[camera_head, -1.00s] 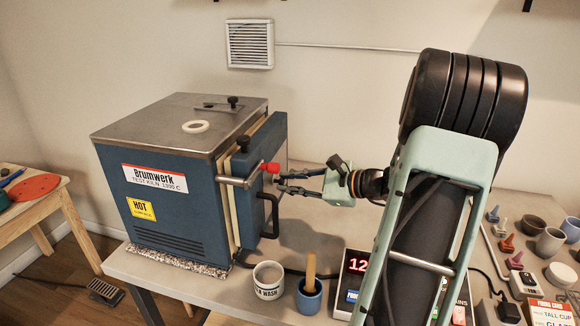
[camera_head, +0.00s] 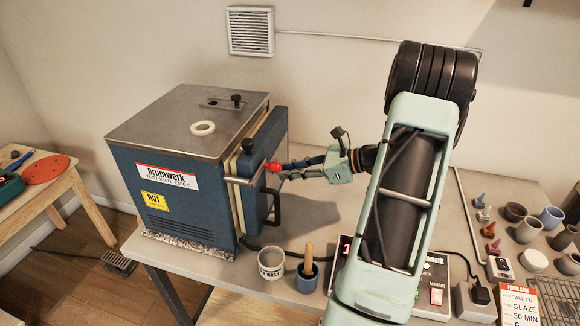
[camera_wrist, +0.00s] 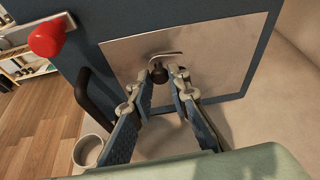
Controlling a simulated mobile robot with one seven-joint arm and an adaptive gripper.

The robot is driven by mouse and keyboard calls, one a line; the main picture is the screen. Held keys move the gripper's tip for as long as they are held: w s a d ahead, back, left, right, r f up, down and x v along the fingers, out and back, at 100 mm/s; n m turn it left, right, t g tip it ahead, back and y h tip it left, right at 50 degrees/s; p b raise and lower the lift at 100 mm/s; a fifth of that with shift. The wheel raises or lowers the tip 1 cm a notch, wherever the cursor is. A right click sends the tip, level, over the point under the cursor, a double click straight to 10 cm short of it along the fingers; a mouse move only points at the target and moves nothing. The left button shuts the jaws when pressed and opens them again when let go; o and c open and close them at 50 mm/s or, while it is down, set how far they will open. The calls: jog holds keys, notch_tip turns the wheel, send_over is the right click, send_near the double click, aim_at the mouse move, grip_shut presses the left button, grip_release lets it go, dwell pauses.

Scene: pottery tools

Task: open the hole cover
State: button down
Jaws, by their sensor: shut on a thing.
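The blue kiln (camera_head: 190,170) stands on the bench, its door on the right side. In the wrist view, the door's outer face carries a bare metal plate (camera_wrist: 215,60). A small metal tab, the hole cover (camera_wrist: 172,54), lies against this plate, with a black knob (camera_wrist: 158,72) on it. My gripper (camera_wrist: 161,78) is shut on this knob, a finger on each side. In the head view, my gripper (camera_head: 285,170) reaches the door from the right; the knob and cover are hidden there. Whether a hole is uncovered cannot be told.
A red-tipped latch bar (camera_wrist: 46,39) and a black door handle (camera_wrist: 97,100) are beside my fingers. A white cup (camera_head: 271,263) and blue pot (camera_head: 307,277) stand below. A controller (camera_head: 435,285) and several small pots are right. The kiln lid holds a white ring (camera_head: 203,128).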

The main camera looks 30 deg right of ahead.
dwell(0.4)
jog(key=c, duration=1.8)
grip_release()
jog(key=shift+c, duration=0.2)
jog(key=shift+d, duration=0.1)
jog(key=v, duration=1.2)
